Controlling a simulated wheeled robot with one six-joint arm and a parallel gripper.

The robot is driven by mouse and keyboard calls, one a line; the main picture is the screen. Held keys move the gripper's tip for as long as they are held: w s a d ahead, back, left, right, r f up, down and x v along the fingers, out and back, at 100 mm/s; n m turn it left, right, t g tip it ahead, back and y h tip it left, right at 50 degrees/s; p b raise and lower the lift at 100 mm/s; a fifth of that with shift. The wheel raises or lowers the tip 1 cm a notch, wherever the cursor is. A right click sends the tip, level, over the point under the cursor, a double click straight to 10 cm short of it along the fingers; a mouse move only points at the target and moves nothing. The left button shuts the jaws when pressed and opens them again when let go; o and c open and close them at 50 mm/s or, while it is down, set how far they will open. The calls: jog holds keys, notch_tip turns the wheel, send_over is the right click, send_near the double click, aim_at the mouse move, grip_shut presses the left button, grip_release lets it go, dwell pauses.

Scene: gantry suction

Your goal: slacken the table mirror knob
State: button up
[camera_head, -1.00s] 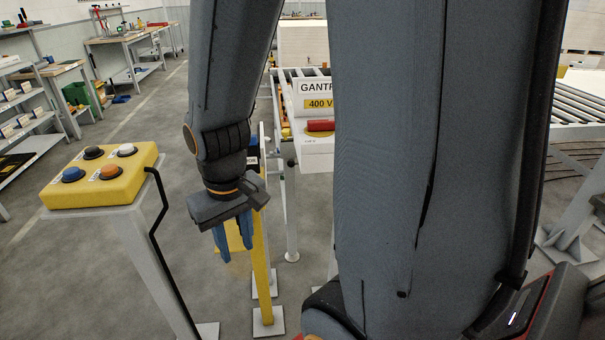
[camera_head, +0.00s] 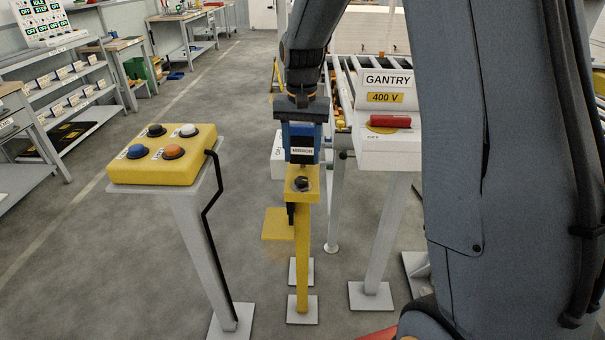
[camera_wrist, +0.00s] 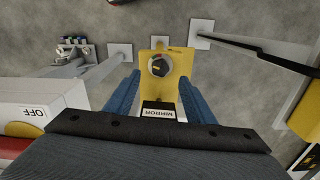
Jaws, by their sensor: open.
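The mirror knob (camera_head: 302,183) is a small dark round knob on the yellow plate (camera_head: 290,196) at the top of a yellow post. A MIRROR label (camera_wrist: 158,110) stands on the same plate, nearer my gripper. My gripper (camera_head: 302,145) points down above the post. In the wrist view its blue fingers are open and empty, one on each side of the plate, with the knob between their lines and ahead. I cannot tell the height gap to the knob.
A yellow button box (camera_head: 165,160) with several coloured buttons stands to the left on a grey post. The GANTRY 400 V box (camera_head: 390,150) with a red handle (camera_head: 390,121) stands close on the right. Shelves (camera_head: 85,95) line the far left.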

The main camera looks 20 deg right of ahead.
aim_at(302, 179)
jog(key=shift+w+f, duration=0.2)
jog(key=shift+f, duration=0.05)
jog(key=shift+f+p, duration=0.8)
jog(key=shift+f, duration=2.8)
jog(key=c, duration=1.1)
jog(key=shift+o, duration=0.2)
jog(key=shift+r+n+p, duration=0.1)
jog(key=shift+n+p, duration=0.55)
jog(key=shift+n, duration=2.55)
